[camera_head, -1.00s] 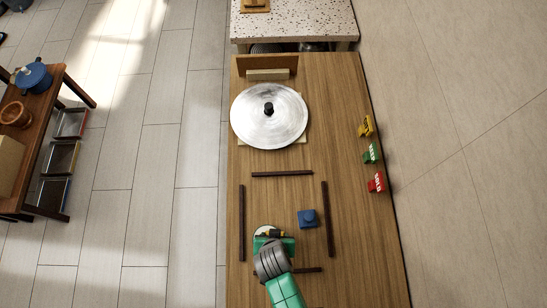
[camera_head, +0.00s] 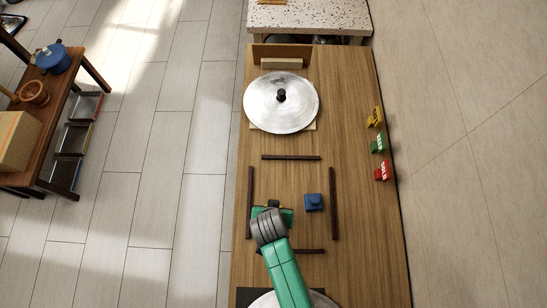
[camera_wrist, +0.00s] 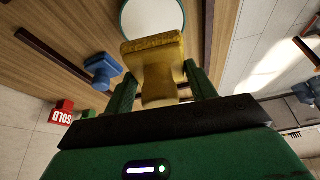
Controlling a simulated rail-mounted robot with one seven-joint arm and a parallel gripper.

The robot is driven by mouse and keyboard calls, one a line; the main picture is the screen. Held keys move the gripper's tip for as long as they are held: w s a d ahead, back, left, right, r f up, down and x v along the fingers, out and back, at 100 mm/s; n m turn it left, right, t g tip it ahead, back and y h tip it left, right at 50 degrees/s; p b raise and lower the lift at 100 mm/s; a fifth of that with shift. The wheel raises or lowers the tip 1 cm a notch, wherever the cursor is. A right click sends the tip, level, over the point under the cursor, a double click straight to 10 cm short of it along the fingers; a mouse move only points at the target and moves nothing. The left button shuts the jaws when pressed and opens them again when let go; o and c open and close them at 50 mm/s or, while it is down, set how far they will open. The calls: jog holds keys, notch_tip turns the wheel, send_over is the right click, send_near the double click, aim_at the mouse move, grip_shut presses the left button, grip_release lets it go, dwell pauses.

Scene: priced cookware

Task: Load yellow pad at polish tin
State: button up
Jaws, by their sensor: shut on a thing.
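My gripper (camera_wrist: 158,92) is shut on the yellow pad (camera_wrist: 153,55), whose wide face points away from the palm. In the head view my gripper (camera_head: 272,210) is inside the frame of dark strips, left of the blue pad (camera_head: 313,202). The polish tin (camera_wrist: 152,18) shows in the wrist view as a pale round disc with a green rim, just beyond the yellow pad, whose edge overlaps it in the picture. I cannot tell whether they touch. In the head view my gripper hides the tin.
Dark strips (camera_head: 334,204) border the work area. A silver lid (camera_head: 281,104) lies at the far end of the table. Yellow, green and red signs (camera_head: 382,171) stand along the right edge. Another silver disc (camera_head: 322,300) is partly visible at the front. Bare wood lies right of the strips.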

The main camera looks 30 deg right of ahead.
notch_tip(320, 180, down, 5)
jog(key=b, duration=0.4)
jog(key=shift+f, duration=0.1)
jog(key=shift+s+f+b, duration=0.1)
jog(key=shift+f+b, duration=0.2)
jog(key=shift+f, duration=0.3)
dwell(2.0)
notch_tip(320, 180, up, 8)
jog(key=p, duration=0.7)
jog(key=shift+f+p, duration=0.25)
jog(key=shift+p, duration=0.05)
jog(key=shift+f, duration=0.15)
